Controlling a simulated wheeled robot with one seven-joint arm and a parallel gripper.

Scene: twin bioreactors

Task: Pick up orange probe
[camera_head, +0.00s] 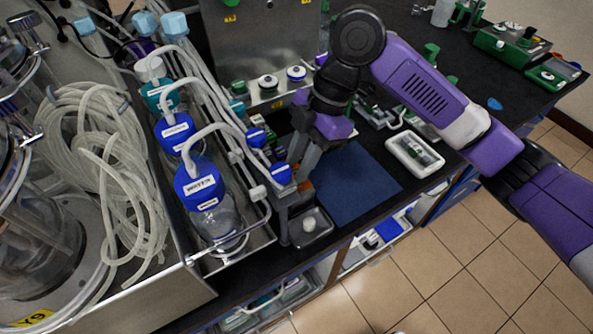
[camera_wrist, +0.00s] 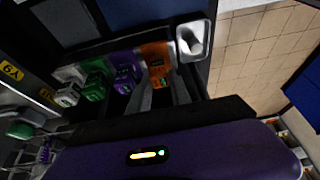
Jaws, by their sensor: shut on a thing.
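The orange probe (camera_wrist: 154,52) is at the right end of a row of coloured probes in the wrist view. My gripper (camera_wrist: 160,78) is shut on it, one finger on each side of its lower part. The probe's far end is hidden in the dark holder. In the head view my gripper (camera_head: 298,165) points down by the grey probe holder (camera_head: 284,222) at the bench's front edge.
Purple (camera_wrist: 126,75), green (camera_wrist: 97,80) and whitish (camera_wrist: 69,88) probes stand close to the orange one. A small dish (camera_head: 317,236) sits beside the holder. Blue-capped bottles (camera_head: 201,187) with tubing crowd the left. A blue mat (camera_head: 362,190) lies clear to the right.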

